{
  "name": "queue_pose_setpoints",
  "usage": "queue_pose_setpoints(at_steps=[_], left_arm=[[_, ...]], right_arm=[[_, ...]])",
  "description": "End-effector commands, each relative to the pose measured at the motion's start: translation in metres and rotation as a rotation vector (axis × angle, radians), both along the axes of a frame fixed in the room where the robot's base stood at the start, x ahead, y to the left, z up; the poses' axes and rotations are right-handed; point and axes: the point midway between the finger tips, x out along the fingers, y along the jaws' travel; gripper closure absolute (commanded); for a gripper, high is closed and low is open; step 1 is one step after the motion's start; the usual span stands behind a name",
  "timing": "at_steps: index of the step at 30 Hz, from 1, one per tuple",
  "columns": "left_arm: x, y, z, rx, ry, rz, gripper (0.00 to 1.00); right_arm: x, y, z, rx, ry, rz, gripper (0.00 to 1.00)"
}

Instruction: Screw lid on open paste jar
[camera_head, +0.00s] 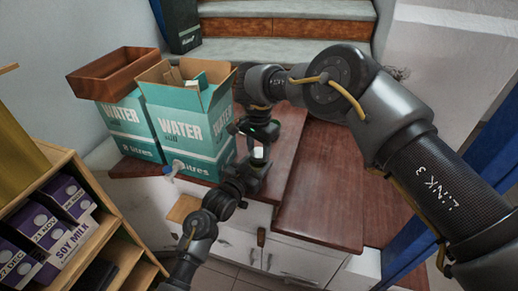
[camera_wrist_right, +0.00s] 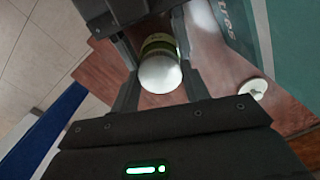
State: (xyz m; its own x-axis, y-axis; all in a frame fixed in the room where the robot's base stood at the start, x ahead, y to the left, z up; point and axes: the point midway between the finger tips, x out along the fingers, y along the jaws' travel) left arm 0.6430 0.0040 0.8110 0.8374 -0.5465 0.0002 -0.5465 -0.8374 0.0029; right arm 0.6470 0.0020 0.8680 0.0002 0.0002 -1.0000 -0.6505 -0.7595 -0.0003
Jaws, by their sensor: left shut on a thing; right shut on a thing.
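The paste jar (camera_wrist_right: 158,43) shows in the right wrist view as a short olive-green body behind a round white lid (camera_wrist_right: 160,74). The lid covers the jar's mouth end; I cannot tell whether it is threaded on. My right gripper (camera_wrist_right: 160,88) is shut on the lid, one finger on each side. In the head view my right gripper (camera_head: 258,142) is above my left gripper (camera_head: 248,174), with a small pale piece of the jar and lid between them. My left gripper is shut on the jar, and its fingertips are mostly hidden.
Teal water boxes (camera_head: 188,125) stand just left of the grippers, one with open flaps and a wooden tray (camera_head: 112,73) on another. The wooden counter (camera_head: 325,200) is clear to the right. A shelf of soy milk cartons (camera_head: 62,217) is lower left.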

Motion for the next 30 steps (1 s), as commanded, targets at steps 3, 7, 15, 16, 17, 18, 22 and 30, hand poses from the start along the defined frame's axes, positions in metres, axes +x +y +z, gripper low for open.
queue_pose_setpoints(at_steps=[3,7,15,16,17,18,22,30], left_arm=[[0.0002,0.0003,-0.0001,-0.001,0.001,0.001,1.0],[0.0002,0.0003,-0.0002,-0.001,0.001,0.001,1.0],[0.0003,0.0004,-0.0002,0.0,0.001,0.001,1.0],[0.0003,0.0005,-0.0002,0.0,0.001,0.001,1.0],[0.0002,0.0006,-0.0002,0.0,0.001,0.002,1.0],[0.0002,0.0006,-0.0002,0.0,0.001,0.002,1.0],[0.0004,0.0007,-0.0002,0.0,0.001,0.002,1.0],[0.0003,0.0009,-0.0002,0.0,0.001,0.002,1.0]], right_arm=[[-0.0001,-0.0001,-0.0001,0.0,0.0,-0.089,0.82],[-0.0001,0.0002,-0.0004,0.001,0.001,-0.37,0.82],[-0.0002,0.0001,-0.0007,0.0,0.002,-0.822,0.82],[-0.0002,-0.0001,-0.0007,-0.001,0.001,-0.839,0.82],[-0.0002,-0.0001,-0.0006,-0.001,0.001,-0.848,0.82],[-0.0002,-0.0002,-0.0006,-0.001,0.0,-0.854,0.82],[-0.0002,-0.0002,-0.0007,-0.002,0.001,-0.852,0.82],[-0.0002,-0.0001,-0.0007,-0.001,0.001,-0.849,0.33]])
